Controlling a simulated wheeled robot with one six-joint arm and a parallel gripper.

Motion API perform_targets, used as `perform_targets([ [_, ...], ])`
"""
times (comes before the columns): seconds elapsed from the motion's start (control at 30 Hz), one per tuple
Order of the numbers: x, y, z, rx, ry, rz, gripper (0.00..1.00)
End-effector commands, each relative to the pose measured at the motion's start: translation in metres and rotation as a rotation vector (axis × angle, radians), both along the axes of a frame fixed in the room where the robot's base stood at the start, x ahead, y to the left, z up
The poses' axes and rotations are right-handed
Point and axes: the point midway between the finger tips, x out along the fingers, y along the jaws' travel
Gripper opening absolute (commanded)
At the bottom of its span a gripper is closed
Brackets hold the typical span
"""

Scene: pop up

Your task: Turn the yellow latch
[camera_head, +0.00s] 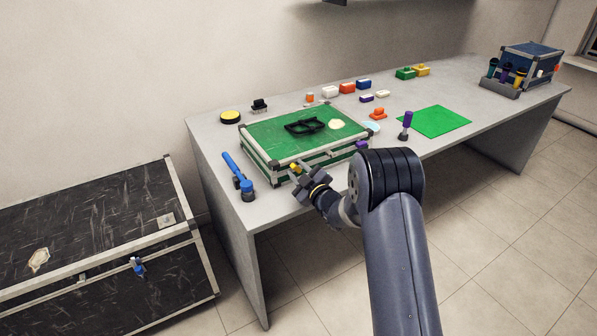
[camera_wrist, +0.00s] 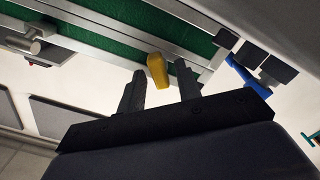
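The yellow latch (camera_wrist: 157,70) is a small yellow tab on the front of the green case with metal edges (camera_head: 262,131). In the head view the latch (camera_head: 293,166) shows as a small yellow spot at the case's front left. My gripper (camera_head: 299,172) is at the front of the case, close to the latch. The latch lies just beyond the fingertips, nearer the left finger. I cannot tell whether a finger touches it.
A blue tool (camera_head: 238,176) lies on the grey table (camera_head: 210,142) left of the case. A black tray (camera_head: 305,127) sits on the lid. A purple-handled tool (camera_head: 406,124) and a green mat (camera_head: 434,121) are to the right. A black chest (camera_head: 90,235) stands left of the table.

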Motion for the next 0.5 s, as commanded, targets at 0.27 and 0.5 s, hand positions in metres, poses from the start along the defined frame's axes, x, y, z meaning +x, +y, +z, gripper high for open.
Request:
perform_targets([
  [0.27, -0.0002, -0.0001, 0.0001, 0.000, 0.000, 0.000, 0.09],
  [0.5, -0.0003, -0.0001, 0.0000, 0.000, 0.000, 0.000, 0.00],
])
